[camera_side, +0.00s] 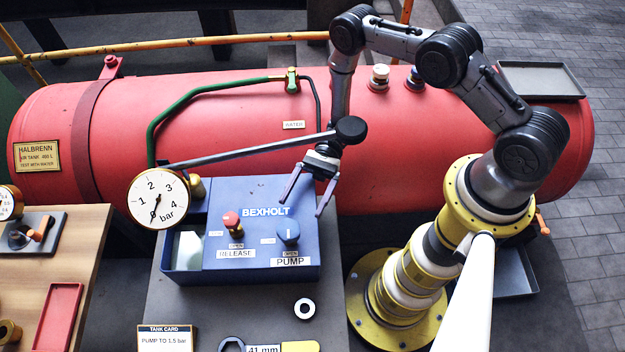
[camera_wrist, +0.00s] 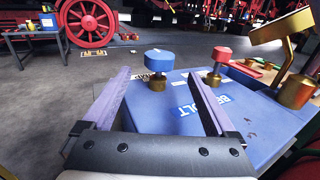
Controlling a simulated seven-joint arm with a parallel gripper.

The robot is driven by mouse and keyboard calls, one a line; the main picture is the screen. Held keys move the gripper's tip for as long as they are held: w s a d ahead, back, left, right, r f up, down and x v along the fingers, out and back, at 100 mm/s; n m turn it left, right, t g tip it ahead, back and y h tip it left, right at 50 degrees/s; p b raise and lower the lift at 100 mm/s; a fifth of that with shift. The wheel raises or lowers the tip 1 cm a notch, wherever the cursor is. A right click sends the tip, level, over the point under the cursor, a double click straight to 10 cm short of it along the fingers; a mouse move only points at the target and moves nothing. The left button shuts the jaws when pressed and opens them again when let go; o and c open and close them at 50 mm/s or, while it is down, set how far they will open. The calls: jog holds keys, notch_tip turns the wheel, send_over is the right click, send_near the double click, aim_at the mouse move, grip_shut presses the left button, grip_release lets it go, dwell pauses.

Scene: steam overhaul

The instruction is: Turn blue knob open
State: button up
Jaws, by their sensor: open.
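The blue knob (camera_side: 288,232) stands on the top of the blue BEXHOLT box (camera_side: 232,192), by the PUMP label. In the wrist view the blue knob (camera_wrist: 160,62) sits on a brass stem between the two fingers, beyond their tips. My gripper (camera_side: 298,207) is open and empty. It hangs above the box at its back right, with its fingers spread and pointing down toward the knob. In the wrist view my gripper (camera_wrist: 158,76) shows a finger on either side of the knob. No contact with the knob can be made out.
A red knob (camera_side: 231,221) by the RELEASE label stands left of the blue knob. A round bar gauge (camera_side: 158,198) stands at the box's left. A long grey bar (camera_side: 245,151) reaches from it toward my wrist. The red tank (camera_side: 230,110) lies behind.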

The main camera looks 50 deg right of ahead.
jog(key=v, duration=0.5)
jog(key=shift+w+d, duration=0.1)
jog(key=shift+d, duration=0.25)
jog(key=shift+w+r, duration=0.1)
jog(key=shift+r, duration=0.05)
jog(key=d+r+n+t+h, duration=0.1)
jog(key=d+r+n+h, duration=0.35)
jog(key=r, duration=0.45)
jog(key=d+r+n+t+h, duration=0.1)
jog(key=d+r+n+h, duration=0.2)
jog(key=d+r+h, duration=0.45)
jog(key=s+d+r+n+t+h, duration=0.2)
jog(key=s+r+n+t+h, duration=0.3)
jog(key=s+r+t, duration=0.4)
jog(key=s+r+n, duration=0.1)
jog(key=s+r, duration=0.5)
jog(key=r, duration=0.2)
jog(key=shift+s+r+n, duration=0.25)
jog(key=shift+s+n, duration=0.05)
jog(key=shift+n, duration=0.05)
